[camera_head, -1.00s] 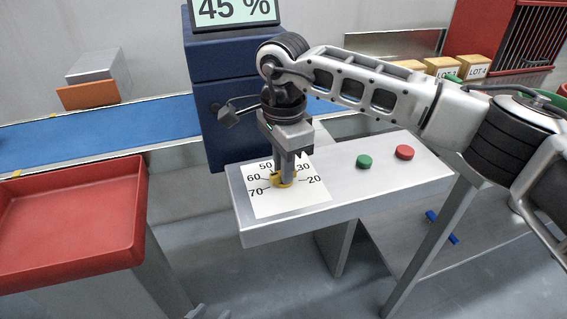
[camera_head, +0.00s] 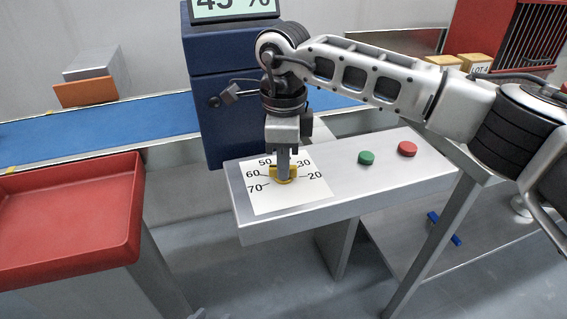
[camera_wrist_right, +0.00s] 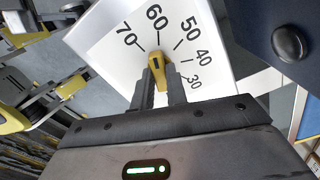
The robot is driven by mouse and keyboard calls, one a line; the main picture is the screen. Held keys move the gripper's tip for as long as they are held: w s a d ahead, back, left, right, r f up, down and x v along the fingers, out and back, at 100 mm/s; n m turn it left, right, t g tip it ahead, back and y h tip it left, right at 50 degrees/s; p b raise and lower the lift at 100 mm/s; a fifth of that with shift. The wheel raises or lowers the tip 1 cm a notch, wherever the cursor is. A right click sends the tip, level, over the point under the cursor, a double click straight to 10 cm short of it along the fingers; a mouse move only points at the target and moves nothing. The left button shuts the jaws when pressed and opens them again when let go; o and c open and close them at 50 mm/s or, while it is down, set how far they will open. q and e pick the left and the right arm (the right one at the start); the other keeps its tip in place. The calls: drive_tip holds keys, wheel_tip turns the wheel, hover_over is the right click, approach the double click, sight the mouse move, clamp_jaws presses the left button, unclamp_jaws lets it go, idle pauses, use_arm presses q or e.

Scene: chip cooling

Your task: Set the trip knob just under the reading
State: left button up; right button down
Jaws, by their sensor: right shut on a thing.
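The trip knob is a yellow knob (camera_wrist_right: 158,72) with a dark mark on its pointer end. It sits on a white dial card (camera_head: 300,203) with printed numbers from 20 to 70. In the right wrist view the pointer end faces roughly the 60 mark. My right gripper (camera_head: 284,172) comes down from above and is shut on the knob; its two fingers (camera_wrist_right: 159,92) hold it from both sides. The display (camera_head: 235,8) on the blue cabinet reads 45 %, its top cut off by the frame. My left gripper is not in view.
A green button (camera_head: 366,158) and a red button (camera_head: 407,149) stand on the metal panel (camera_head: 345,186) right of the dial. The blue cabinet (camera_head: 225,125) is close behind the gripper. A red tray (camera_head: 70,215) and a blue conveyor (camera_head: 100,128) lie left.

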drive_tip(key=m+b, duration=0.1)
drive_tip(key=m, duration=0.2)
drive_tip(key=shift+m, duration=0.4)
drive_tip(key=m, duration=0.2)
drive_tip(key=shift+m+b, duration=0.3)
drive_tip(key=shift+m, duration=1)
drive_tip(key=m+b, duration=0.1)
drive_tip(key=m, duration=0.5)
drive_tip(key=shift+w+b, duration=0.1)
drive_tip(key=shift+b, duration=0.25)
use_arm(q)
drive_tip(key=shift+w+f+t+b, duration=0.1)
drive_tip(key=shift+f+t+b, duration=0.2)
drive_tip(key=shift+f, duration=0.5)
use_arm(e)
drive_tip(key=shift+r+m, duration=0.1)
drive_tip(key=shift+m, duration=1.6)
drive_tip(key=c, duration=1.4)
unclamp_jaws()
